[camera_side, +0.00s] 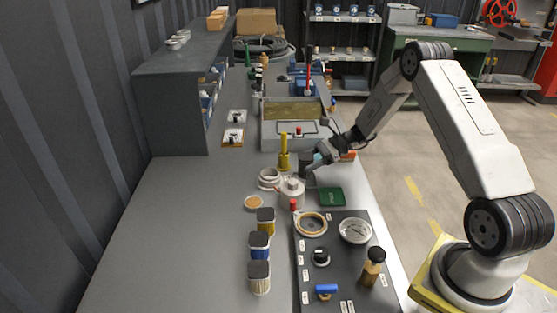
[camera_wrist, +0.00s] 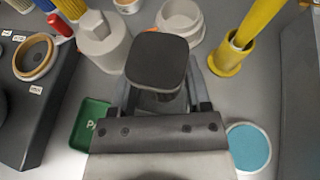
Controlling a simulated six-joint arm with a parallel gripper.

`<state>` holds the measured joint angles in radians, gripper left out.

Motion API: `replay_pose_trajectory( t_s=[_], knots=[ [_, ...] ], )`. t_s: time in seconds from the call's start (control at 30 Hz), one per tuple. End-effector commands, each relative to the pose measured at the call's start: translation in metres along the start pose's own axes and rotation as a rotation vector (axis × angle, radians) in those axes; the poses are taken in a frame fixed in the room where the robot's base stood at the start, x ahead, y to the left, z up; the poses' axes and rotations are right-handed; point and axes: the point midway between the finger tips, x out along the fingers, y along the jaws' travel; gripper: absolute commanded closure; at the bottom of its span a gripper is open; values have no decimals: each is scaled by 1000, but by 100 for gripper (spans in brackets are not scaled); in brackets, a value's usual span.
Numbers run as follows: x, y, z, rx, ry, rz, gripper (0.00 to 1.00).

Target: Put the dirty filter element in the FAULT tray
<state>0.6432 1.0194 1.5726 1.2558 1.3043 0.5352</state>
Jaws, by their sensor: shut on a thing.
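My gripper (camera_side: 314,165) is shut on a dark-capped filter element (camera_wrist: 157,58) and holds it above the bench. The element's dark grey cap faces the wrist camera and hides most of its body. In the side view the element (camera_side: 305,160) is small and dark, beside the yellow post. A red-orange edge (camera_side: 348,156), possibly the FAULT tray, shows behind my gripper; its label cannot be read. The green tray (camera_side: 331,197) lies nearer the camera, and in the wrist view it (camera_wrist: 93,122) shows the letters "PA".
A white housing (camera_side: 291,190) and white ring (camera_side: 269,178) stand close to the held element, with a yellow post (camera_side: 284,152) behind. Several capped filters (camera_side: 259,247) stand left of the dark gauge panel (camera_side: 340,270). A teal disc (camera_wrist: 250,147) lies right of my gripper.

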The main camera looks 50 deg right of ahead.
Motion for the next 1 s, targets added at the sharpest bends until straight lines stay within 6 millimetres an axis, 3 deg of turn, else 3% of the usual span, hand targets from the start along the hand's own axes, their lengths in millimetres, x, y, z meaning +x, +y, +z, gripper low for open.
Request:
replay_pose_trajectory(
  t_s=[0.2,0.67,0.7,0.8,1.0],
  knots=[
    [7,0,-18,0,-1,-1,98],
    [9,1,-22,-1,0,-1,98],
    [9,1,-22,-1,0,-1,32],
    [9,1,-22,-1,0,-1,3],
    [9,1,-22,-1,0,-1,3]
  ],
)
